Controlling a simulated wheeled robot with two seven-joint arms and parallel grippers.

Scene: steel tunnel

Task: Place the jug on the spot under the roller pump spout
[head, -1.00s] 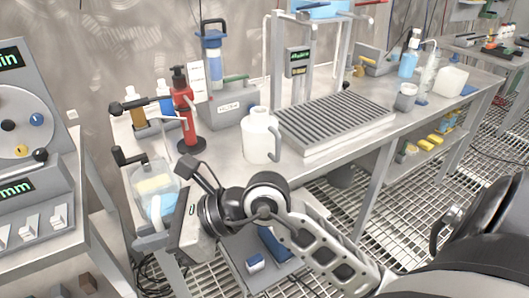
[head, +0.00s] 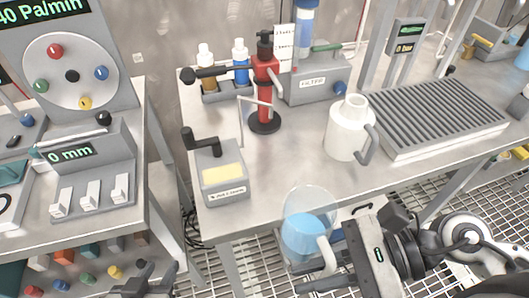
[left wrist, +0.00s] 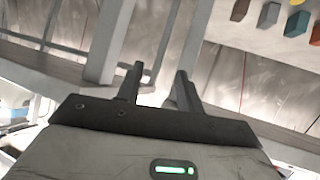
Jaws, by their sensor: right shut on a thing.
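A clear jug (head: 305,228) with blue liquid and a pale handle is in my right gripper (head: 325,256), shut on it at the handle side. The jug is roughly upright, at the bench's front edge in the head view. The roller pump seems to be the grey box (head: 224,190) with a black crank and yellow panel, left of the jug. I cannot make out its spout or the spot under it. My left gripper (head: 146,279) is low at the left, away from the bench top; its fingers stand apart and empty in the left wrist view (left wrist: 160,92).
A white jug (head: 346,130) stands on the bench beside a ribbed grey tray (head: 440,115). A red hand pump (head: 265,90) and a filter box (head: 318,84) stand behind. A control panel (head: 90,170) is at left. Bench top between roller pump and white jug is clear.

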